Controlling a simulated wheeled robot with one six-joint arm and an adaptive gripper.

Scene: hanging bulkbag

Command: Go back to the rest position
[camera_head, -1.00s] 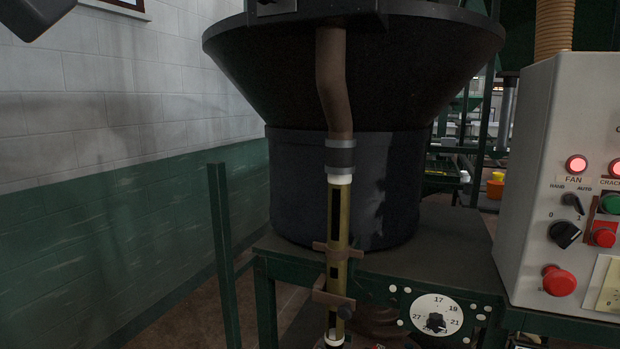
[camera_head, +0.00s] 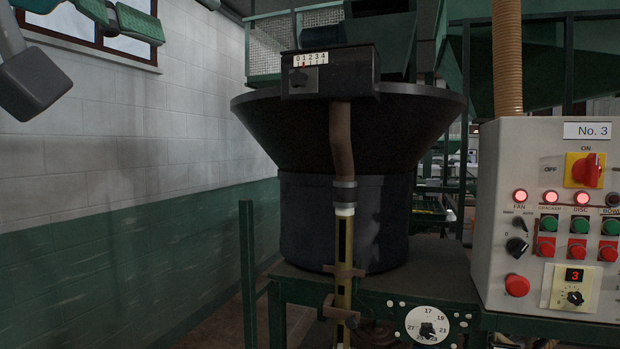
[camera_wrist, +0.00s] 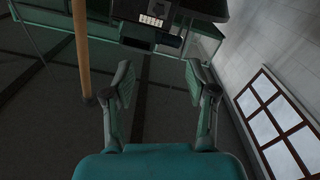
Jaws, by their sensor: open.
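My gripper (camera_wrist: 158,82) is in the wrist view, its two dark fingers spread wide apart with nothing between them. In the head view, parts of my arm and gripper (camera_head: 82,50) show at the upper left, in front of the wall and window, clear of the machine. No object is held.
A black hopper (camera_head: 400,125) stands on a green frame. The control panel (camera_head: 510,250) is at the right, with lit red lamps and a dial plate (camera_head: 427,325) lower left of it. A white and green wall (camera_head: 130,150) runs along the left.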

